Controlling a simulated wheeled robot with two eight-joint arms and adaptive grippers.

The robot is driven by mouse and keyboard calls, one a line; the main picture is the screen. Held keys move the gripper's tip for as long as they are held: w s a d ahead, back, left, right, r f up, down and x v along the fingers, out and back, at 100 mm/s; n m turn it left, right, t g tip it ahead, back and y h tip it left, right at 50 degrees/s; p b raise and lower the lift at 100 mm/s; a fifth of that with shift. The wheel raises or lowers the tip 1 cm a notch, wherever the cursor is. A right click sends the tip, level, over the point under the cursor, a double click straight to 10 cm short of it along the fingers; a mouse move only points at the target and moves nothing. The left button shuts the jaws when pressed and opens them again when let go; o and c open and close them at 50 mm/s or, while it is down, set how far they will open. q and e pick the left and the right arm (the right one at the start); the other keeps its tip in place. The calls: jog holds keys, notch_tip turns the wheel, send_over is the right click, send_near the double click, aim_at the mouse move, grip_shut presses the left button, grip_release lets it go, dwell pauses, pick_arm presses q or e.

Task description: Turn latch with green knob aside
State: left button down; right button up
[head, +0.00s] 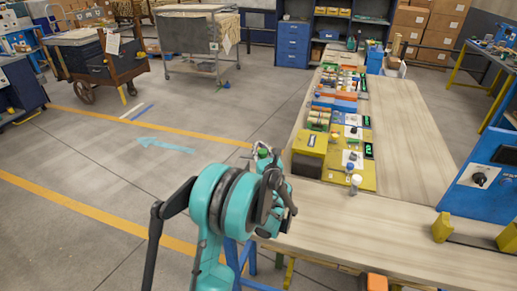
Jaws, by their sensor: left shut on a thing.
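My left arm reaches up from the bottom of the head view, and its dark left gripper (268,168) is at the left edge of the wooden bench, beside the yellow box. A small green knob (263,153) shows at the gripper's far end. The gripper is shut on it, as far as I can see. The latch body under the knob is mostly hidden by the gripper and wrist, so I cannot tell which way it is turned. My right gripper is not in view.
A yellow box (309,150) stands on a yellow board (362,178) with small knobs and a green display. Several coloured stations line the wooden bench (405,135) behind it. A blue panel (482,190) and yellow blocks (441,228) are at right. The near bench top is mostly clear.

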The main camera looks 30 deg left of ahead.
pick_arm(q)
jog(key=shift+w+d+m+t+h, duration=0.15)
jog(key=shift+m+t+h, duration=0.45)
jog(key=shift+m+h, duration=0.1)
jog(key=c, duration=1.2)
grip_release()
jog(key=v, duration=1.2)
